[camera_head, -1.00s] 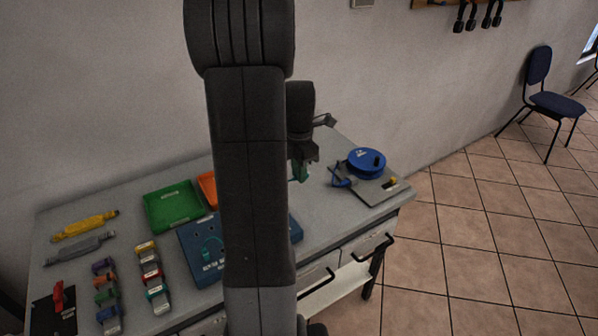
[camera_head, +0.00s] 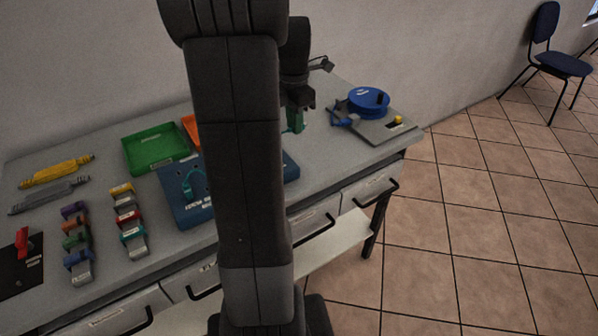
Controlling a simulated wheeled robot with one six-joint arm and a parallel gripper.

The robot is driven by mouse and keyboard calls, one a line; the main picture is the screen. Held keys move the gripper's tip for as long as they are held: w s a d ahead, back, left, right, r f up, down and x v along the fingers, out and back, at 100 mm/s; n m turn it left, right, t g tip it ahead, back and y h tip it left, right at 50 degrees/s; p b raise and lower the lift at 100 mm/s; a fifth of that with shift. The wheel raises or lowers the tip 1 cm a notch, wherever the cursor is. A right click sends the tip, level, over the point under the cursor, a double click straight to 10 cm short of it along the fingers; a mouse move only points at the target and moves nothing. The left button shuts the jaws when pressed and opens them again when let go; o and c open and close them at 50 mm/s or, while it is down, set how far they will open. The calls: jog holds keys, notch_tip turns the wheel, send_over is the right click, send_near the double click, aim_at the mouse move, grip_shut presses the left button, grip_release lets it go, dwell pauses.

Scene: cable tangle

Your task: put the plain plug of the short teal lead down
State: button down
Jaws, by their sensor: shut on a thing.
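My gripper (camera_head: 299,103) hangs over the back right part of the workbench, left of the blue cable reel. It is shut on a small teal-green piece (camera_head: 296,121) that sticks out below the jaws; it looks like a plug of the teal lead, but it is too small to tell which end. Whether it touches the bench top is unclear. A teal loop of cable (camera_head: 187,186) shows on the blue board (camera_head: 176,205) at the middle of the bench. My arm hides much of that board and any cable between.
A blue reel (camera_head: 368,101) sits on a grey plate (camera_head: 391,131) at the right. A green tray (camera_head: 155,148) and partly hidden orange tray (camera_head: 190,128) lie at the back. Several coloured clips stand at left. Bare bench (camera_head: 330,155) shows right of the board.

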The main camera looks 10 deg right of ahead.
notch_tip(320, 180, down, 10)
jog(key=shift+f+b, duration=0.25)
jog(key=shift+b, duration=0.6)
jog(key=shift+f, duration=0.2)
jog(key=c, duration=1.3)
grip_release()
jog(key=shift+r, duration=0.1)
notch_tip(320, 180, up, 12)
jog(key=shift+r+p, duration=0.15)
jog(key=shift+p, duration=0.7)
